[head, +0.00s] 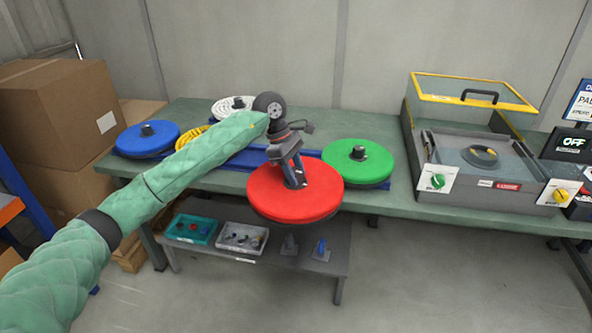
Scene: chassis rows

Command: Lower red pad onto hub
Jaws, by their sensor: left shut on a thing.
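My left gripper (293,176) is shut on the dark centre knob of the red pad (270,196). The pad is a round red disc with a dark rim, held about level in front of the table's front edge. The likely hub (480,156) is a dark round part with a lighter centre inside the grey machine at the right. The red pad is well to the left of it and apart from it. My right gripper is not in view.
The table (400,190) carries a blue pad (136,144), a partly hidden yellow pad (190,138), a white pad (228,106) and a green pad (342,159). The machine's yellow-framed lid (432,97) stands raised. A lower shelf (311,280) holds two bins. Boxes stand left.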

